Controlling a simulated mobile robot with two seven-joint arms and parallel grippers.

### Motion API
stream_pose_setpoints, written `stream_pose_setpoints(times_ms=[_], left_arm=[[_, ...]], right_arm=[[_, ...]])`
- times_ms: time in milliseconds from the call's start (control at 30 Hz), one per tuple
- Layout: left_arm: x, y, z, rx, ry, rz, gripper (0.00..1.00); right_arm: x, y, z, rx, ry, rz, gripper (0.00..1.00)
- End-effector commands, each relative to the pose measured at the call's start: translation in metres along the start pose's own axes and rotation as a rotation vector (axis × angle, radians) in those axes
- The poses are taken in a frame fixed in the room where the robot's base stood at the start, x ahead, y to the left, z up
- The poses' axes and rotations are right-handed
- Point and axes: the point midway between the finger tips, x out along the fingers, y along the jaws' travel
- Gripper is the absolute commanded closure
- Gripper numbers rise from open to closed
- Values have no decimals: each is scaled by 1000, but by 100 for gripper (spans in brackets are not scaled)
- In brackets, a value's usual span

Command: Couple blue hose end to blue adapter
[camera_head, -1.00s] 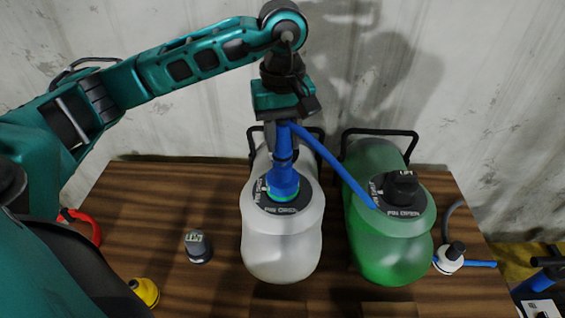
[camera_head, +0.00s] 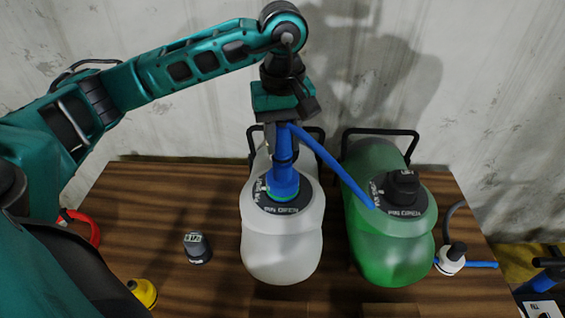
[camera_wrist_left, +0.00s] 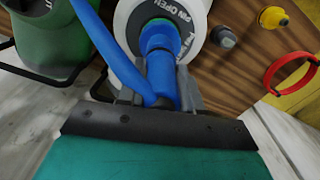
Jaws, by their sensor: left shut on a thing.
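My left gripper (camera_head: 281,150) is shut on the blue hose end from above. In the left wrist view the blue hose end (camera_wrist_left: 159,65) runs down to a green ring (camera_wrist_left: 158,24) at the valve, inside a dark "PIN OPEN" collar. A blue adapter cannot be told apart from the hose end, and the exact contact at the ring is partly hidden. My right gripper does not show.
A grey cap (camera_head: 197,247), a yellow fitting (camera_head: 144,292) and a red ring (camera_head: 82,225) lie to the left on the wooden table (camera_head: 210,290). A white fitting (camera_head: 450,262) lies at the right.

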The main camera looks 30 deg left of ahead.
Motion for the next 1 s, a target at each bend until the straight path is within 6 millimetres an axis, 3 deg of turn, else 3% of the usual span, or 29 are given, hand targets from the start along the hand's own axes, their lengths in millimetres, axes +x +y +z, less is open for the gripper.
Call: stream_pose_setpoints(times_ms=[967,1000], left_arm=[[12,0,0,0,0,0,96],[12,0,0,0,0,0,64]], right_arm=[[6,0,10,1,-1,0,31],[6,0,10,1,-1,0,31]])
